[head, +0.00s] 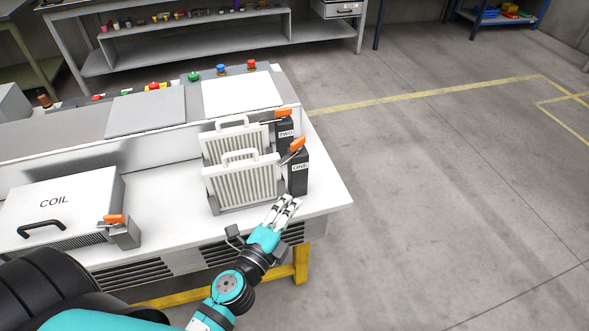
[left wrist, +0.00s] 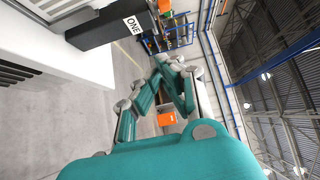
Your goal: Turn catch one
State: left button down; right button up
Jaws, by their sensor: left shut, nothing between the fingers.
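Catch one is an orange lever (head: 297,144) on top of a dark block labelled ONE (head: 299,178), beside the front white slatted filter panel (head: 242,184). The left wrist view shows the labelled block (left wrist: 95,28) at upper left and part of the orange lever (left wrist: 164,6) at the top edge. My left gripper (head: 288,204) is shut and empty, in front of the block and lower in the head view, apart from the lever. Its fingers (left wrist: 168,68) also show in the left wrist view. My right gripper is not in view.
Behind it stands a second slatted panel (head: 226,142) with an orange lever (head: 283,113) on a block labelled TWO. A white COIL cover (head: 62,208) with its own orange-topped catch (head: 115,220) lies left. Floor right of the bench is clear.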

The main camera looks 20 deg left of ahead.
aim_at(292, 150)
pick_arm(q)
jog(key=w+a+p, duration=0.1)
jog(key=w, duration=0.2)
jog(key=w+a+p, duration=0.1)
jog(key=w, duration=0.3)
jog(key=w+a+p, duration=0.1)
jog(key=w, duration=0.2)
jog(key=shift+w+a, duration=0.2)
jog(key=shift+a, duration=0.05)
jog(key=a+m+h, duration=0.1)
jog(key=h, duration=0.1)
jog(key=a+m+g+h+b, duration=0.1)
jog(key=h, duration=0.1)
jog(key=a+m+h, duration=0.1)
jog(key=m+h, duration=0.1)
jog(key=shift+s+a+b, duration=0.15)
jog(key=shift+b, duration=0.15)
